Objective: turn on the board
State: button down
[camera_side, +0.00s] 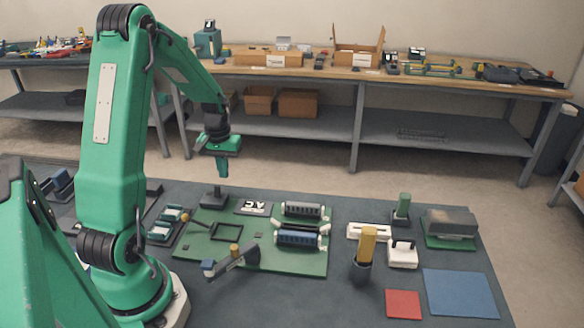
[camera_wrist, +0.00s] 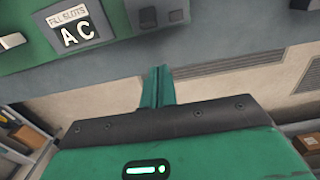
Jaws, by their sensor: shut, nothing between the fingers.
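The green board (camera_side: 194,240) lies flat on the dark table in the side view. The plate reads "ALL SLOTS AC" in the wrist view (camera_wrist: 75,25), where the board's edge shows at top left. Which part is the power switch I cannot tell.
Red (camera_side: 403,304) and blue (camera_side: 460,292) flat squares lie in front. Small modules (camera_side: 165,226) lie at left.

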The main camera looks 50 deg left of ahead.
aim_at(217, 188)
jog(key=shift+f, duration=0.9)
jog(key=shift+s+d, duration=0.15)
jog(key=shift+s+d+r, duration=0.3)
jog(key=shift+s+d, duration=0.3)
jog(key=shift+s+d+r, duration=0.3)
jog(key=shift+s+d, duration=0.25)
jog(key=shift+s, duration=0.05)
jog(key=shift+s+d+r, duration=0.25)
jog(key=shift+s+d, duration=0.05)
jog(key=shift+d, duration=0.05)
jog(key=shift+s+d+r, duration=0.1)
jog(key=shift+s+d, duration=0.35)
jog(key=shift+w+a, duration=0.15)
jog(key=shift+w+a+f, duration=0.35)
jog(key=shift+f, duration=0.05)
